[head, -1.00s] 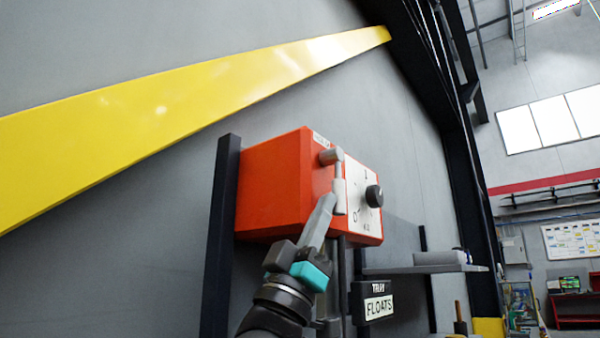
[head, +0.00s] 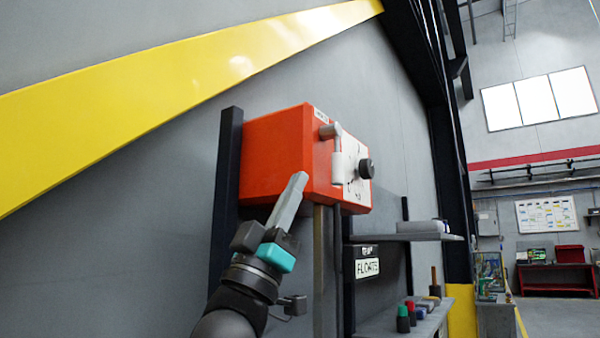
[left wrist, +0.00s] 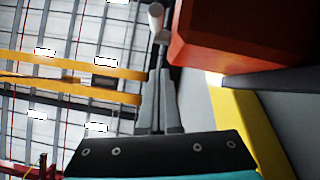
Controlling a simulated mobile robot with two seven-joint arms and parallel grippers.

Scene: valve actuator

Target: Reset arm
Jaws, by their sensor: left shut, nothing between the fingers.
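My left gripper (head: 299,182) is shut and empty, just in front of the lower front edge of the orange-red valve actuator box (head: 277,155). The box has a white dial face with a black knob (head: 366,168) and a grey handle (head: 337,160) on its front. In the head view the fingertips are left of and below the handle. In the left wrist view the shut fingers (left wrist: 160,80) point up toward the grey handle (left wrist: 157,20), with the box (left wrist: 245,40) at the upper right. I cannot tell whether the fingertips touch anything. My right gripper is not in view.
A dark post (head: 226,180) stands left of the box. A shelf (head: 410,237) and a lower bench (head: 415,322) with several small coloured items are at the right. The floor farther right is open.

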